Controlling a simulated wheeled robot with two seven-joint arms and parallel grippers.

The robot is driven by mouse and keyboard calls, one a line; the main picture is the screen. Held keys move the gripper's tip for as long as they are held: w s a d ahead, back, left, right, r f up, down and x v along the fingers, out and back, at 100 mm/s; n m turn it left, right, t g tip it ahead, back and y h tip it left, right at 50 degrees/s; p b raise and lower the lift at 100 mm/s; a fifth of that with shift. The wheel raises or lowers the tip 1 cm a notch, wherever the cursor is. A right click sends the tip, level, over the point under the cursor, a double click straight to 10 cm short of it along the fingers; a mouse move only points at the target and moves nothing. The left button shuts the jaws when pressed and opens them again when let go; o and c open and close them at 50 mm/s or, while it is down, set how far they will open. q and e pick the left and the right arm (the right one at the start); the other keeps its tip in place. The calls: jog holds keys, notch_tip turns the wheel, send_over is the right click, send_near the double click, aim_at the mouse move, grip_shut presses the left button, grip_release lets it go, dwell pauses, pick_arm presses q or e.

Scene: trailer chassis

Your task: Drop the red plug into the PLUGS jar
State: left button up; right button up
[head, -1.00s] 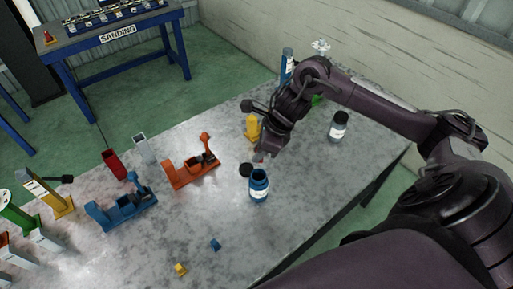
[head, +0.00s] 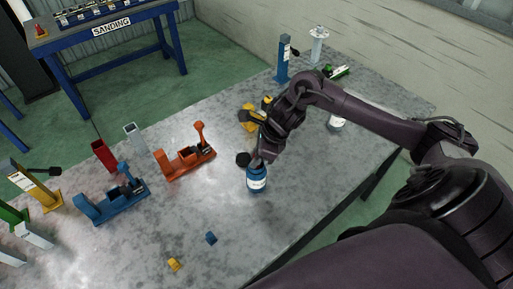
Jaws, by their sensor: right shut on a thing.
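A blue jar (head: 257,181) with a white label stands upright and open-topped on the grey table (head: 310,205); its label is too small to read. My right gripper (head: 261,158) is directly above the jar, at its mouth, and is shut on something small. The held piece is mostly hidden by the fingers and the jar rim, so its colour cannot be made out now; a speck of red shows at the fingertips in the earlier view. I cannot tell whether it is inside the rim. My left gripper is not in view.
A black lid (head: 242,159) is beside the jar. A second jar (head: 337,122) stands behind my right forearm. An orange fixture (head: 186,163), a blue fixture (head: 112,202) and a yellow one (head: 248,118) stand nearby. Small blue (head: 211,238) and yellow (head: 174,265) pieces lie in front.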

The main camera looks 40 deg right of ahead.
jog(key=o, duration=1)
jog(key=shift+o, duration=0.2)
notch_tip(320, 180, up, 7)
jog(key=p, duration=0.4)
jog(key=shift+s, duration=0.1)
